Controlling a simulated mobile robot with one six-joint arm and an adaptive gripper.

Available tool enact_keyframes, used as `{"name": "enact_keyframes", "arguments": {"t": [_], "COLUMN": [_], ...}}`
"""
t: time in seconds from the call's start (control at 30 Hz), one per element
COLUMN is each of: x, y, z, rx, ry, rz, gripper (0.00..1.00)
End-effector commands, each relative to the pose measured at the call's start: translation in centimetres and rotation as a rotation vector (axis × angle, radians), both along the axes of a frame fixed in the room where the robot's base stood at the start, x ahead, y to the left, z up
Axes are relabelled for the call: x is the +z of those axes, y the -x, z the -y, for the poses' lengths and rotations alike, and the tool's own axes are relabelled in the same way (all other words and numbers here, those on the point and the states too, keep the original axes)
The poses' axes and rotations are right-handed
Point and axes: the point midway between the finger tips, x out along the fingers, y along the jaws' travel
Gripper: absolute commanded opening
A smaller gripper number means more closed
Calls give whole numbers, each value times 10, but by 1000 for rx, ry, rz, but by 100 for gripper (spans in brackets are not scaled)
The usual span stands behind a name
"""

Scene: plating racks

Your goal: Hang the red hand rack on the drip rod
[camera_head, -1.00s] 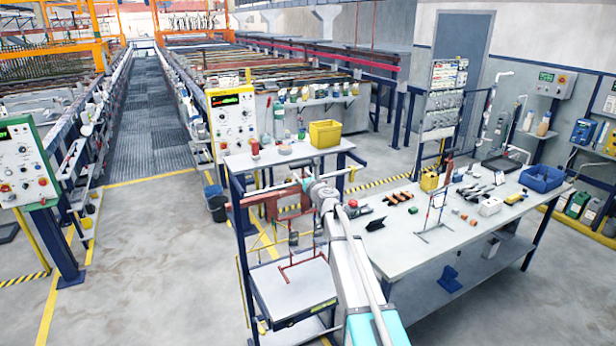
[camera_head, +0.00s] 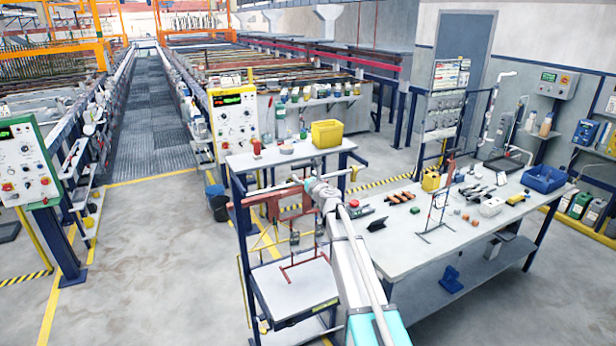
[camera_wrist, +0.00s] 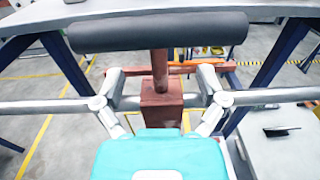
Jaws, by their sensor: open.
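The rod (camera_wrist: 185,69) passes behind the stem. My gripper (camera_head: 302,186) is at the top of the rack. In the wrist view my gripper (camera_wrist: 161,85) is open, with one finger on each side of the stem and gaps between. The hook's contact with the rod is hidden.
The workbench (camera_head: 400,245) at right holds another rack on a stand (camera_head: 430,228), tools, small blocks and a blue bin (camera_head: 543,179). A yellow bin (camera_head: 326,134) stands on the shelf behind my gripper. Buckets (camera_head: 217,205) stand on the floor left of the stand. The aisle at left is clear.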

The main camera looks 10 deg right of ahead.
Motion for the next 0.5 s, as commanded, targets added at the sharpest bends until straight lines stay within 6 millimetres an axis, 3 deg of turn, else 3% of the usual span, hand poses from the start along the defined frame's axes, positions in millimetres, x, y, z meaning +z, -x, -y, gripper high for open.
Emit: {"name": "enact_keyframes", "arguments": {"t": [0.27,0.5], "x": [0,0], "y": [23,58], "z": [6,18], "rx": [0,-2], "ry": [0,0], "rz": [0,0], "gripper": [91,91]}}
